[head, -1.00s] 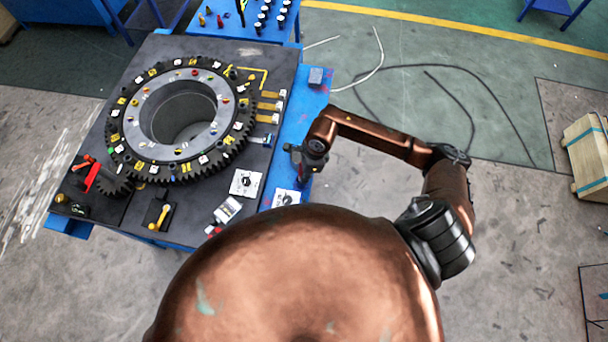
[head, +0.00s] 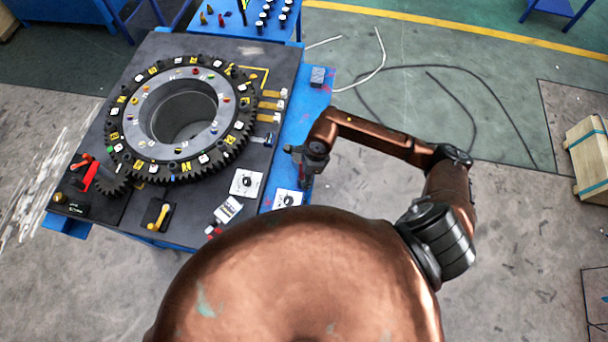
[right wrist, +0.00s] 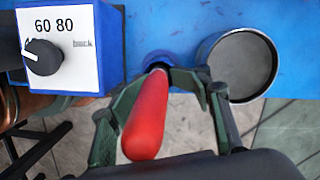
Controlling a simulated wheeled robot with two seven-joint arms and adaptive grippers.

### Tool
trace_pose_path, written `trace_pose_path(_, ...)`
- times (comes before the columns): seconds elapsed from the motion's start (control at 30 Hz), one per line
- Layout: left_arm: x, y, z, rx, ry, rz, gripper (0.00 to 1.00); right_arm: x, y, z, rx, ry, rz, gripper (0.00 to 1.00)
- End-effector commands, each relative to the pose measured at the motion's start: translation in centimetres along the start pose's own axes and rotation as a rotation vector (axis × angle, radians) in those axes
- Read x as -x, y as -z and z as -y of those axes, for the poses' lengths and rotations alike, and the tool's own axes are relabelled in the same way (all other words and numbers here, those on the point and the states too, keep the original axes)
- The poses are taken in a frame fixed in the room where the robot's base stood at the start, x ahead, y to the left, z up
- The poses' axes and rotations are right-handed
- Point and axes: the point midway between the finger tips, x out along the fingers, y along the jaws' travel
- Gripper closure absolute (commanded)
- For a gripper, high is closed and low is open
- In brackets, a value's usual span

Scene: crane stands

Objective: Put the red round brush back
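The red round brush shows in the right wrist view as a rounded red handle (right wrist: 148,118) pointing up toward the camera. My right gripper (right wrist: 165,73) has its fingers on both sides of the handle, and their tips close in on its far, thinner part. The lower end of the brush is hidden. A round blue fitting (right wrist: 158,58) lies just beyond the fingertips; I cannot tell if the brush touches it. In the head view my right gripper (head: 307,172) is at the right edge of the blue table (head: 301,130). My left gripper is out of view.
A round grey metal cup (right wrist: 240,64) stands close to the right finger. A white dial box (right wrist: 68,48) marked 60 80 is on the left. A large black gear ring (head: 126,150) fills the table's middle. Floor right of the table is mostly clear.

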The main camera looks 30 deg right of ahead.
Motion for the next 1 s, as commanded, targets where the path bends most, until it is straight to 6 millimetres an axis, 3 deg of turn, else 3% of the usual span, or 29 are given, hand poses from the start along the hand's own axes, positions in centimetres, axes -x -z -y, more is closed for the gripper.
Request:
trace_pose_path(0.03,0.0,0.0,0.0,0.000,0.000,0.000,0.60,-0.4,0.7,-0.2,-0.004,-0.006,-0.015,0.68)
trace_pose_path(0.37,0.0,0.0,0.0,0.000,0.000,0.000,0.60,-0.2,0.5,-0.1,-0.002,-0.005,-0.013,0.68)
trace_pose_path(0.57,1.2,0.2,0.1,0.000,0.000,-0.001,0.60,1.0,0.1,-0.1,-0.002,-0.003,-0.009,0.68)
trace_pose_path(0.63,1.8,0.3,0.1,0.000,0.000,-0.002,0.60,1.9,-0.1,0.1,-0.001,0.000,-0.006,0.68)
trace_pose_path(1.0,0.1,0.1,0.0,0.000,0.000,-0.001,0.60,9.9,-0.1,0.2,0.002,0.005,-0.004,0.68)
